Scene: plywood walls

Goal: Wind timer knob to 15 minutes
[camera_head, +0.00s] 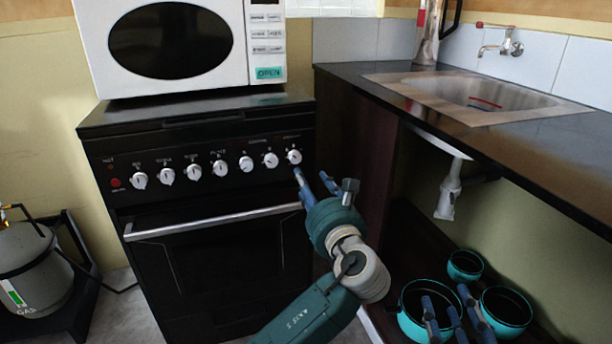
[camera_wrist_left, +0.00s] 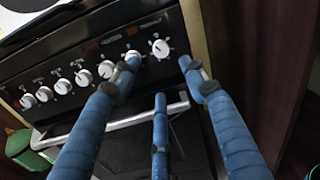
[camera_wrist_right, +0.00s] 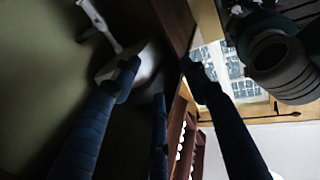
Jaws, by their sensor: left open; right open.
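The black stove's front panel carries a row of several white knobs. The far right knob (camera_head: 294,156) is closest to my left gripper (camera_head: 314,180); I cannot read which label marks the timer. In the left wrist view, the far right knob (camera_wrist_left: 160,48) lies beyond and between the spread fingers of my left gripper (camera_wrist_left: 158,70), with no visible contact. The left fingertip partly overlaps the neighbouring knob (camera_wrist_left: 132,57). My left gripper is open and empty. My right gripper (camera_head: 453,318) is open and empty, low by the pots under the counter.
A white microwave (camera_head: 175,45) stands on the stove. The oven handle (camera_head: 215,222) sticks out below the knobs. A counter with a sink (camera_head: 480,92) is at the right. Teal pots (camera_head: 505,312) sit under it, below a white drain pipe (camera_head: 450,190). A gas cylinder (camera_head: 35,265) stands far left.

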